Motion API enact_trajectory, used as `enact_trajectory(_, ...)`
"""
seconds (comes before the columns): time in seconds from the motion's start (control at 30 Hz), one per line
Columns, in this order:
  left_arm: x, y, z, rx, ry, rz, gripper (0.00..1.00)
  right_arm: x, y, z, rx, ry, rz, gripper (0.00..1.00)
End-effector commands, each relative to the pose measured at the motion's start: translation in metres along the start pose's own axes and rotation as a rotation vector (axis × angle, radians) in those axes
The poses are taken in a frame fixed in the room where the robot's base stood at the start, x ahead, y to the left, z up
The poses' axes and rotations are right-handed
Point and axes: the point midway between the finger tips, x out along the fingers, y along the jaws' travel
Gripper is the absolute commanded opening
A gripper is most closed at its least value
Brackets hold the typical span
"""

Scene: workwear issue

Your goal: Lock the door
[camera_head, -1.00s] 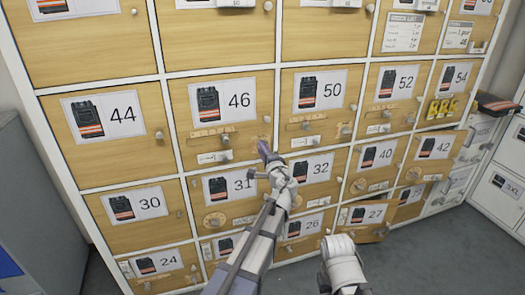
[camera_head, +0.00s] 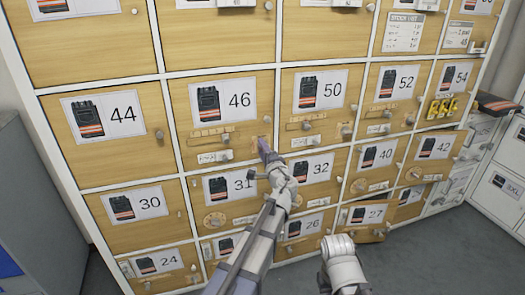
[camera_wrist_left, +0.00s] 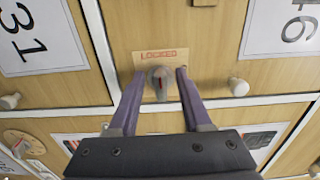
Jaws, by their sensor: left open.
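The door marked 46 (camera_head: 195,84) is flush with the locker front and looks closed. Near its lower right corner is a grey lock knob (camera_wrist_left: 160,80) with a red mark on its face. In the left wrist view a label reading LOCKED (camera_wrist_left: 159,56) is just above the knob. My left gripper (camera_head: 264,146) is at this corner in the head view. In the left wrist view its two purple fingers (camera_wrist_left: 157,86) are open, one on each side of the knob. I cannot tell if they touch it. The gripper hides the knob in the head view.
Doors 31 (camera_head: 218,186), 50 (camera_head: 301,91) and 32 (camera_head: 301,172) surround this corner, with small knobs and latches projecting. Door 27 (camera_head: 390,214) stands slightly out at the lower right. Yellow padlocks (camera_head: 441,108) hang at the right. Grey floor lies in front.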

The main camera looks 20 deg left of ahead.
Motion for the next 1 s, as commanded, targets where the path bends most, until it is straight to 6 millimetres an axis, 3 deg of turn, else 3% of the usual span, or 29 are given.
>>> enact_trajectory(0.27,-0.013,0.000,0.000,0.000,0.002,0.000,0.49,0.000,0.000,0.000,0.000,0.000,0.000,0.00)
enact_trajectory(0.7,-0.076,0.000,0.001,0.000,0.001,0.000,0.49,0.000,0.000,0.000,0.000,0.000,0.000,0.00)
enact_trajectory(1.0,-0.078,0.000,0.000,0.000,0.000,0.000,0.49,0.000,0.000,0.000,0.000,0.000,0.000,0.00)
